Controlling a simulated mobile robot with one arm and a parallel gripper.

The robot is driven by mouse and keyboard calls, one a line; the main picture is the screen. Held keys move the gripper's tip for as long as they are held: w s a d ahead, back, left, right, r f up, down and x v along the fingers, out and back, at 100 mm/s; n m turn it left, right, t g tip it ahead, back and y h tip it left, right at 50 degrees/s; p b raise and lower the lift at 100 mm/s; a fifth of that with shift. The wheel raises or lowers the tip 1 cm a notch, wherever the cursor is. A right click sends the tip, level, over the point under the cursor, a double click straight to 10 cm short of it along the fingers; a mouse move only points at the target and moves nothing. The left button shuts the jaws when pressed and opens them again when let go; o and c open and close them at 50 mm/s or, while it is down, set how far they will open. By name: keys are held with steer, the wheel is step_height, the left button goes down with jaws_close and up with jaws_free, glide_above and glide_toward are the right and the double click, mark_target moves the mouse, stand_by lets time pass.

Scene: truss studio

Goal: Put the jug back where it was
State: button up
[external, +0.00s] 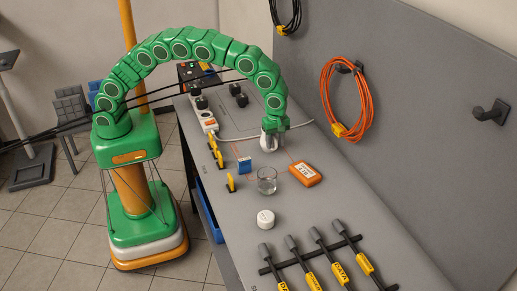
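My gripper (270,128) hangs at the end of the green arm, low over the far half of the grey bench (335,223). A pale, whitish object (268,141) shows right at the gripper's fingers and may be the jug. The fingers and arm end hide part of it. I cannot tell whether the fingers grip it, or whether it touches the bench. A clear glass vessel (267,182) stands upright on the bench, nearer the camera and apart from the gripper.
An orange device (305,173) lies right of the glass. A white round pot (265,219) stands nearer. A cable rack (315,256) is in front; the wall (400,100) rises right.

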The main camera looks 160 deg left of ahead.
step_height(320, 180, up, 12)
stand_by(0.8)
steer(key=shift+r, duration=0.1)
steer(key=d+r+m, duration=0.3)
steer(key=d+m, duration=0.3)
steer(key=d, duration=0.6)
steer(key=d+r+m, duration=0.3)
steer(key=d+m, duration=0.2)
steer(key=d, duration=0.7)
steer(key=d+r+m, duration=0.2)
steer(key=d+m, duration=0.4)
steer(key=d, duration=0.6)
steer(key=s+d+m+g, duration=0.1)
steer(key=s+d+m, duration=0.9)
steer(key=d, duration=0.6)
steer(key=s+d+f+m, duration=0.2)
steer(key=s+d+m, duration=0.2)
steer(key=s, duration=0.4)
steer(key=s+d+f+m, duration=0.3)
steer(key=s+d+m, duration=0.1)
steer(key=s, duration=0.4)
steer(key=shift+m+g, duration=0.4)
steer(key=shift+m, duration=0.1)
